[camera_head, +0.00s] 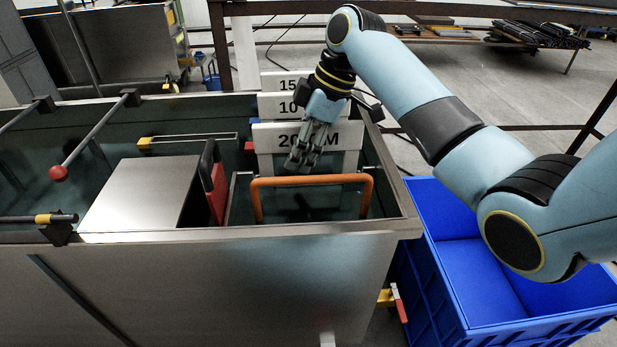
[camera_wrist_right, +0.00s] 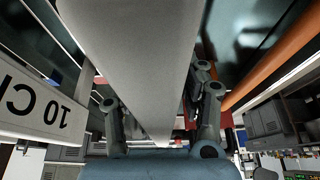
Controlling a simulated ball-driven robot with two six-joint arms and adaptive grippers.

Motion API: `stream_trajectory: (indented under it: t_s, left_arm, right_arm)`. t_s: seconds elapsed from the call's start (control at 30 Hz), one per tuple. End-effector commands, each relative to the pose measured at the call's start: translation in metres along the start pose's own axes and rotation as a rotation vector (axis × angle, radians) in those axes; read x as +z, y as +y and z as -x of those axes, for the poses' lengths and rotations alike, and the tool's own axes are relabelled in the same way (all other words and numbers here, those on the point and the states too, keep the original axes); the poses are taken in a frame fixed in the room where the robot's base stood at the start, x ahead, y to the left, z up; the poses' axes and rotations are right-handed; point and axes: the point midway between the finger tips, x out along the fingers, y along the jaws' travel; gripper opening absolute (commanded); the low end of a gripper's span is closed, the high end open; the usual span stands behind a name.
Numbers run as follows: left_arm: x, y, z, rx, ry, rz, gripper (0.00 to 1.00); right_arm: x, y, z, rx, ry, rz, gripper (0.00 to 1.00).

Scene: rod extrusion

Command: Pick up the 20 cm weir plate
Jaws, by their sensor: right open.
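The 20 cm weir plate (camera_head: 343,132), white and with its label partly covered, stands upright in the front slot at the right end of the metal tank. My right gripper (camera_head: 303,160) reaches down in front of its label, covering the middle of it. In the right wrist view my right gripper (camera_wrist_right: 158,98) is open, with a finger on each side of a long grey plate (camera_wrist_right: 145,45), which looks like the 20 cm plate. Contact cannot be told. My left gripper is not in view.
The 10 cm plate (camera_head: 277,106) and 15 plate (camera_head: 282,80) stand behind; the 10 cm plate (camera_wrist_right: 35,105) also shows in the right wrist view. An orange bar handle (camera_head: 312,180) stands just in front. A blue bin (camera_head: 480,275) sits right of the tank (camera_head: 250,270).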

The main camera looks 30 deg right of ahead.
Motion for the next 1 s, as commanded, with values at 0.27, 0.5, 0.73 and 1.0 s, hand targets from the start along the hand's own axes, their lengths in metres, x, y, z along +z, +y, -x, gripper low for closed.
stream_trajectory:
  t_s: [0.27,0.5,0.73,1.0]
  left_arm:
    - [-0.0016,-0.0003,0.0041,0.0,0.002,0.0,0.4]
    - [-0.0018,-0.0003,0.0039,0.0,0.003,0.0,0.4]
    - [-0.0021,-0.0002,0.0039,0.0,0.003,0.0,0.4]
    - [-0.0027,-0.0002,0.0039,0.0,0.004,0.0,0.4]
  right_arm:
    - [0.0012,-0.0003,-0.0026,-0.001,-0.001,0.0,0.42]
    - [0.0015,-0.0003,-0.0034,-0.001,-0.001,0.0,0.42]
    - [0.0014,-0.0003,-0.0034,-0.001,0.0,0.0,0.16]
    - [0.0014,-0.0003,-0.0033,-0.001,0.0,0.0,0.0]
